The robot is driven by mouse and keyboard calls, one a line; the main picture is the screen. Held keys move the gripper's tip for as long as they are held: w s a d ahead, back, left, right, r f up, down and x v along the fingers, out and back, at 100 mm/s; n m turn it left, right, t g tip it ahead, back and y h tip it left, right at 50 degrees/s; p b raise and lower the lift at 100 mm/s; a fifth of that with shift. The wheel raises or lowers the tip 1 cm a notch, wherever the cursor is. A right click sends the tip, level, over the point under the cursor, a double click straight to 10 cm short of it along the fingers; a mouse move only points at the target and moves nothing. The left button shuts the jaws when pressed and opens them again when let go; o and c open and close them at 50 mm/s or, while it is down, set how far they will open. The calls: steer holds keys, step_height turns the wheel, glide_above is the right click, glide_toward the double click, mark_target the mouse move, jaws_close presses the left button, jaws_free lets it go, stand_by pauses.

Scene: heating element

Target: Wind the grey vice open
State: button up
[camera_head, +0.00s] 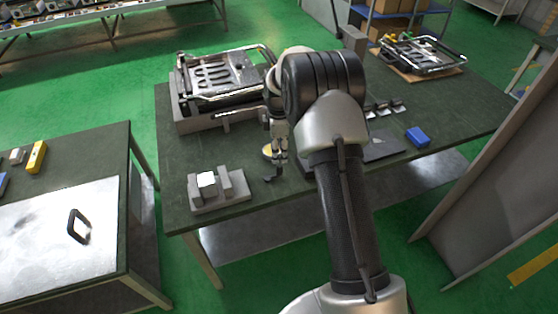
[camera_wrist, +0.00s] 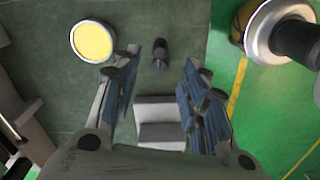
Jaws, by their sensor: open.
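The grey vice (camera_head: 233,200) sits near the front left of the dark green table, with a pale block (camera_head: 206,180) at its jaws. In the wrist view the vice (camera_wrist: 158,110) shows low, beyond and between my fingers. A small dark knob (camera_wrist: 160,55) lies past the vice in line with it; it also shows in the head view (camera_head: 269,179). Whether it joins the vice is unclear. My gripper (camera_wrist: 160,62) is open and empty, its blue-padded fingers either side of the knob in the picture. In the head view my gripper (camera_head: 278,150) is right of the vice, partly hidden by my arm.
A round yellow-topped thing (camera_wrist: 93,41) is beside my gripper. A grey fixture with a metal frame (camera_head: 200,108) stands at the back left. A blue block (camera_head: 418,138) is to the right. The table's front edge is close to the vice.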

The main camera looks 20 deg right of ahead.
steer(key=shift+r, duration=1.25)
steer(key=s+a+r+m+t, duration=0.1)
steer(key=s+a+r+m, duration=0.15)
steer(key=s+r, duration=0.5)
steer(key=s+a+r+m+t, duration=0.15)
steer(key=s+r+m, duration=0.3)
steer(key=r, duration=0.65)
steer(key=s+a+r+m+t, duration=0.1)
steer(key=s+m, duration=0.3)
steer(key=s, duration=0.8)
steer(key=s+a+r+m+t, duration=0.1)
steer(key=s+a+m, duration=0.2)
steer(key=s, duration=0.9)
steer(key=shift+s+a+r+m, duration=0.2)
steer(key=shift+a+r+m, duration=0.1)
steer(key=shift+m, duration=0.2)
